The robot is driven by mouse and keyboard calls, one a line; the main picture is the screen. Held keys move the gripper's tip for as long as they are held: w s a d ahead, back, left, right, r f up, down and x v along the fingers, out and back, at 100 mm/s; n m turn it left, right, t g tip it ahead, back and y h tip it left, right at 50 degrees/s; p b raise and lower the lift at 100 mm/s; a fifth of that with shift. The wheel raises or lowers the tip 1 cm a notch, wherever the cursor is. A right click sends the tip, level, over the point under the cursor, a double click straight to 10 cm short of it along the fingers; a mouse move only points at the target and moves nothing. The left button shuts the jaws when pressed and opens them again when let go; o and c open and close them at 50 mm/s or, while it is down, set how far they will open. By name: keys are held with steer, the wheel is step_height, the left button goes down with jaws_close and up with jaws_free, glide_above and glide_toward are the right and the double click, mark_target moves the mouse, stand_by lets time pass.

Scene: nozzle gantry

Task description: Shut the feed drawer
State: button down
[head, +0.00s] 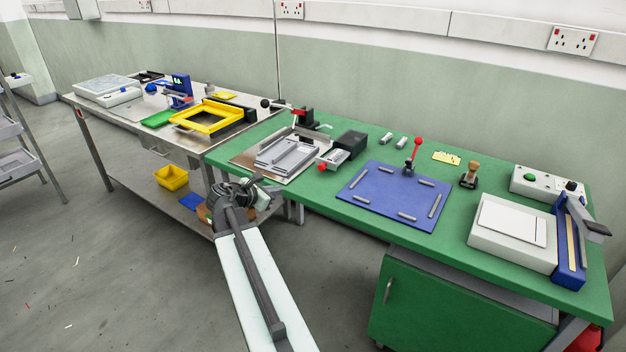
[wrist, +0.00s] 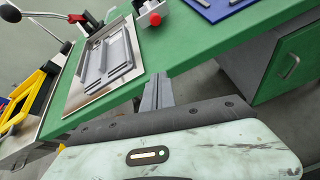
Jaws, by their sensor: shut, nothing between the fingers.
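The feed drawer (head: 335,158) looks like the small pale metal tray sticking out of a black housing (head: 351,143) on the green bench. It stands open, with a red knob (head: 322,167) at its front end. In the wrist view the red knob (wrist: 155,19) shows at the top, and the drawer (wrist: 148,7) is partly cut off by the frame. My gripper (head: 264,187) is by the front edge of the bench, left of and nearer than the knob, apart from it.
A metal plate with a grey frame (head: 284,156) lies left of the drawer, with a red-handled clamp (head: 304,116) behind it. A blue plate (head: 393,195) with a red lever lies to the right. Bare green bench top (head: 325,194) shows in front of the drawer.

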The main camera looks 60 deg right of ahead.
steer(key=s+d+r+n+h, duration=0.2)
steer(key=s+d+n, duration=0.1)
steer(key=d, duration=0.2)
steer(key=b, duration=0.4)
glide_toward(320, 169)
steer(key=shift+g, duration=0.3)
steer(key=x, duration=0.5)
steer(key=shift+w+d+f, duration=0.15)
steer(key=shift+w, duration=0.15)
steer(key=shift+s+d, duration=0.1)
steer(key=shift+d, duration=0.55)
